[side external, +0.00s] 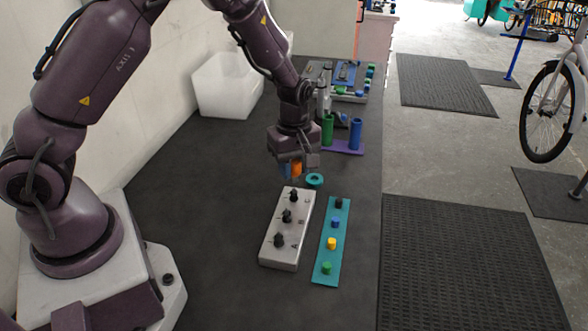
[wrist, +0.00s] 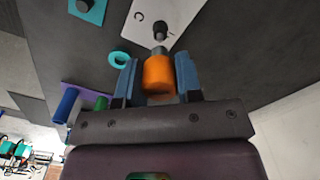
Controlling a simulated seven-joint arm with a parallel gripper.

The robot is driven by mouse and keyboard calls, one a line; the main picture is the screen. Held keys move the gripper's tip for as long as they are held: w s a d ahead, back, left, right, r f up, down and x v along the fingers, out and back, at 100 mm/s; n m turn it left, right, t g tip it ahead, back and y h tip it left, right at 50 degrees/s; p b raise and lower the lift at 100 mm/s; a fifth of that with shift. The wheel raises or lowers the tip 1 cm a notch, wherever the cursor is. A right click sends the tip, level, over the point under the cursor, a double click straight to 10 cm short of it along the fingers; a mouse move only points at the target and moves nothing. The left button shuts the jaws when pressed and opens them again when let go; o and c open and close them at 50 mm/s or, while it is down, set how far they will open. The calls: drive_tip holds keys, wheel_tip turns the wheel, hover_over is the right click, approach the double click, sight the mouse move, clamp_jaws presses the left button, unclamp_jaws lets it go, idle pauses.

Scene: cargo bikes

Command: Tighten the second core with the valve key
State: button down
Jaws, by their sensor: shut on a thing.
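My gripper (side external: 297,170) is shut on the valve key, an orange cylinder (wrist: 158,73) between two blue fingers in the wrist view. The key's grey tip points away from the gripper, towards the block. The pale block (side external: 270,253) carries three black cores in a row: a far core (side external: 294,196), a middle core (side external: 287,216) and a near core (side external: 280,240). The gripper is above the block's far end. In the wrist view one core (wrist: 160,29) shows just beyond the key tip; whether they touch is unclear.
A teal ring (side external: 314,181) lies by the block's far end. A teal strip (side external: 329,263) with several coloured caps lies to its right. A purple stand (side external: 345,148) holds green and blue cylinders behind. A white bin (side external: 226,88) stands back left. Mat left of the block is clear.

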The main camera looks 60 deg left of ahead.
drive_tip(key=shift+r, duration=1.7)
